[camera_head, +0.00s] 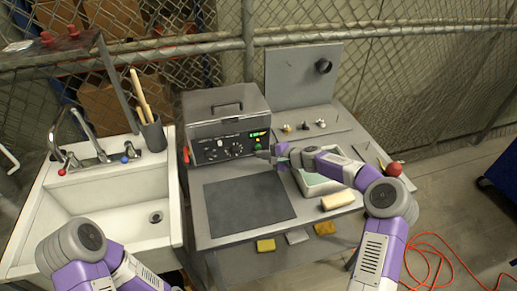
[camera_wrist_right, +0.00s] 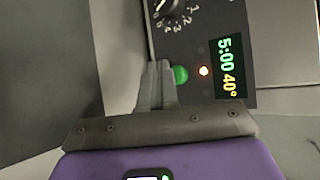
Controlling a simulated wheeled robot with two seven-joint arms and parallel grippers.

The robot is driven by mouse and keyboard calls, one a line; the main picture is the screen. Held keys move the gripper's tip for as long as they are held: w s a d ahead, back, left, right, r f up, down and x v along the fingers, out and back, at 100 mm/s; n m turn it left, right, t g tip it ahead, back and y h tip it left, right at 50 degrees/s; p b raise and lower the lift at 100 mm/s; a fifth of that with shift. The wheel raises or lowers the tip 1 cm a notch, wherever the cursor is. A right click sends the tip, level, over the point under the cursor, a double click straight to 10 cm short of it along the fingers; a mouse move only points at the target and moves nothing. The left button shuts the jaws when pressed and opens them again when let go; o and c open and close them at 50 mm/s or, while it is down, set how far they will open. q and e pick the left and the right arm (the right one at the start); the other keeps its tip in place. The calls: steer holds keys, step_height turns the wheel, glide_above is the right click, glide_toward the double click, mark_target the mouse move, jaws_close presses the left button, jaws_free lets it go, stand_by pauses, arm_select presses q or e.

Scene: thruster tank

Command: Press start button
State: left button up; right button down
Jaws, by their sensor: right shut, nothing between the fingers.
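The grey lidded tank machine (camera_head: 225,110) stands at the back of the bench, its black control panel (camera_head: 225,146) facing me. My right gripper (camera_head: 268,154) is shut and empty at the panel's right end. In the wrist view its fingertips (camera_wrist_right: 160,68) are right beside the green button; I cannot tell whether they touch it. My left gripper is out of view.
A dark mat (camera_head: 243,209) lies before the machine. A grey tray (camera_head: 322,183) and a tan block (camera_head: 338,200) are to its right, under and beside my right arm. A white sink (camera_head: 105,195) stands left. A chain-link fence (camera_head: 400,85) runs behind.

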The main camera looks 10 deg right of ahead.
steer(key=shift+w, duration=0.1)
steer(key=shift+w, duration=0.35)
steer(key=shift+w, duration=0.45)
stand_by(0.6)
stand_by(0.3)
steer(key=shift+s+b, duration=0.3)
steer(key=shift+s, duration=0.55)
steer(key=shift+s+b, duration=0.1)
steer(key=shift+b, duration=0.2)
